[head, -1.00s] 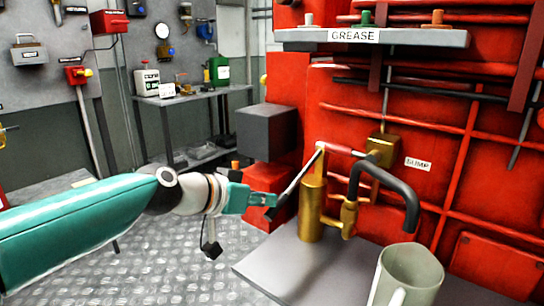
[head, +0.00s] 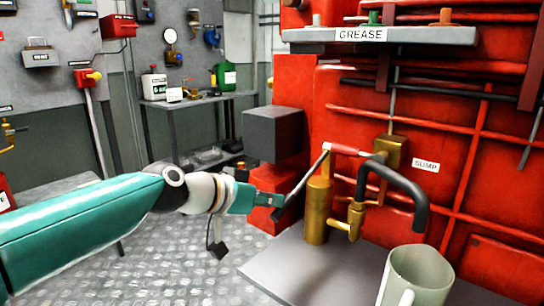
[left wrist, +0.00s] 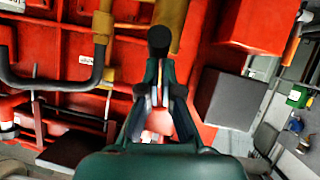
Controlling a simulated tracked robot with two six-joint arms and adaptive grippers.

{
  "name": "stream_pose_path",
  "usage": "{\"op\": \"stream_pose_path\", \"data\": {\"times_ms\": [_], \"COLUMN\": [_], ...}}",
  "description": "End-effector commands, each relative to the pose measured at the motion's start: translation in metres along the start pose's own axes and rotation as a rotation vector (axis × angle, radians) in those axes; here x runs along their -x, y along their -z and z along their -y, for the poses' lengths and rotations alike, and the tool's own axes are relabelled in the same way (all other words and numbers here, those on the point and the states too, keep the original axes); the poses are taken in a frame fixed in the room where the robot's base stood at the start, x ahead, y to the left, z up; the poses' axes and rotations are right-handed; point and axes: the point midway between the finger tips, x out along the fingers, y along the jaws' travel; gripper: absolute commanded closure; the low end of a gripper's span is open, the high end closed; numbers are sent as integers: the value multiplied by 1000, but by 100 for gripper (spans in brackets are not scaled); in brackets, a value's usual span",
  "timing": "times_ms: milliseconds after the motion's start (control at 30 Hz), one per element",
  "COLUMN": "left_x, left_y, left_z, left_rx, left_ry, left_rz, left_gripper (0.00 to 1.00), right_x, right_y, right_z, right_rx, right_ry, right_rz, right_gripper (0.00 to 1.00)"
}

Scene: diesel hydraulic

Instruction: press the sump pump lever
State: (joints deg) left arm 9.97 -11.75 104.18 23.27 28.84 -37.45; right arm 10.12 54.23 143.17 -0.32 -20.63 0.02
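The brass sump pump (head: 317,212) stands upright on a grey plate, beside a label reading SUMP (head: 426,166). Its lever (head: 305,183) slopes down and left from the pump top to a dark grip. A red piece (head: 347,150) lies to the right of the pump top. My left gripper (head: 277,201) is at the lever's lower end. In the left wrist view, the fingers (left wrist: 161,70) are drawn together, and the dark rounded grip (left wrist: 159,41) shows just beyond their tips. Whether they touch it is unclear. My right gripper is out of view.
A black curved spout (head: 405,185) bends over a pale mug (head: 418,272) on the grey plate (head: 300,265). A grey box (head: 273,135) juts out above the left gripper. A GREASE shelf (head: 400,36) hangs above. The patterned floor is open at the left.

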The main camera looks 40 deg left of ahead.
Motion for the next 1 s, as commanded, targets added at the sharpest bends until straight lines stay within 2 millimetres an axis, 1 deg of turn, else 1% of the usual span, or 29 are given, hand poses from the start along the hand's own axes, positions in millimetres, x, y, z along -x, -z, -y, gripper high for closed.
{"op": "stream_pose_path", "data": {"times_ms": [33, 67, 167, 267, 300, 333, 500, 600, 700, 833, 1000], "left_x": [-2, 0, 10, 24, 31, 38, 78, 96, 110, 120, 123], "left_y": [-6, -4, 10, 28, 30, 26, 24, 23, 22, 22, 21], "left_z": [-1, -1, -2, -3, -3, -1, -1, 0, 0, -1, -2], "left_rx": [-1, -1, -2, -5, -5, -3, -2, -3, -3, -4, -5], "left_ry": [-6, -7, -6, -5, -3, -1, -1, -1, -2, -5, -8], "left_rz": [28, 27, 17, 4, 0, 0, -4, -4, -4, -4, -4], "left_gripper": [100, 100, 100, 100, 100, 100, 100, 100, 100, 100, 100], "right_x": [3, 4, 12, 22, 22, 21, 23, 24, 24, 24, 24], "right_y": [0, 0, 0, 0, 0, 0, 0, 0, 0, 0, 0], "right_z": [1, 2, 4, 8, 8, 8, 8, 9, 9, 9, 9], "right_rx": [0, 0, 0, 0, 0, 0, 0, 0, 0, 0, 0], "right_ry": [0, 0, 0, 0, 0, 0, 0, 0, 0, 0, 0], "right_rz": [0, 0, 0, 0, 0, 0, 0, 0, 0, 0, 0], "right_gripper": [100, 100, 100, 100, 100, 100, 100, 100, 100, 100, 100]}}
